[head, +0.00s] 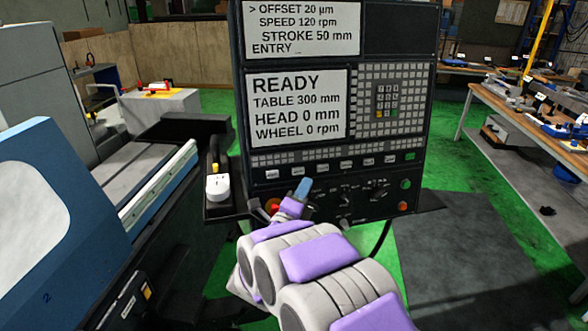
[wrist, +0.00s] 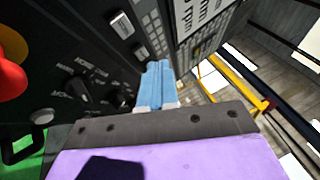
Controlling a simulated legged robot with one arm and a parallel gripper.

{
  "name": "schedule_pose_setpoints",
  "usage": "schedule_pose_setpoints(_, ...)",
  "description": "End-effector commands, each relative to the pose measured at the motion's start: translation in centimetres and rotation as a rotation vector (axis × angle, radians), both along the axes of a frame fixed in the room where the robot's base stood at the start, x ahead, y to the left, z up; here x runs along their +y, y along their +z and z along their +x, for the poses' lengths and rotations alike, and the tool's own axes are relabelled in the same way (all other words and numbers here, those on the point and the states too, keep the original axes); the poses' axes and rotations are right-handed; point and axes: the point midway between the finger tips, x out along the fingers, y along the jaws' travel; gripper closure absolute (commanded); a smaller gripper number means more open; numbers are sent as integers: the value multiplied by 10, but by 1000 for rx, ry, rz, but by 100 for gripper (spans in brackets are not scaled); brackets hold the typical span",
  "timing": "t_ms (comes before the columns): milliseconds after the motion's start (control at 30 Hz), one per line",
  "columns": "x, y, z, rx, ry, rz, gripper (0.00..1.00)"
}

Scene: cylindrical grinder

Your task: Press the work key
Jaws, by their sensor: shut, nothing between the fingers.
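The dark control panel (head: 250,120) stands in front of me. A row of pale keys (head: 321,167) runs below its screen, with a green key (head: 410,156) at the right end. The key labels are too small to read, so I cannot tell which is the work key. My gripper (head: 304,186) has its light blue fingers shut and empty, just below the left half of this row. In the wrist view the shut fingers (wrist: 156,82) point along the panel face, with a pale key (wrist: 122,24) beyond them to the upper left. Contact with the panel cannot be told.
The screen (head: 297,108) reads READY, table 300 mm, head 0 mm, wheel 0 rpm. Knobs (head: 378,190) lie below the keys. A red button with yellow (wrist: 8,70) is at the wrist view's left. A white device (head: 217,187) sits on the panel's left ledge. A workbench (head: 520,125) stands right.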

Motion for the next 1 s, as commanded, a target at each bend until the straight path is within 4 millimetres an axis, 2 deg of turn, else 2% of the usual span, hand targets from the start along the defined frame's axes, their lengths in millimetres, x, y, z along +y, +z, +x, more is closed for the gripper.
schedule_pose_setpoints(67, 2, 2, 10, -1, -3, 0, 100)
schedule_pose_setpoints(400, 28, -13, 42, 2, 0, -7, 100)
schedule_pose_setpoints(800, 18, -9, 47, 1, 0, 1, 100)
schedule_pose_setpoints(1000, 23, -10, 47, 1, 0, -3, 100)
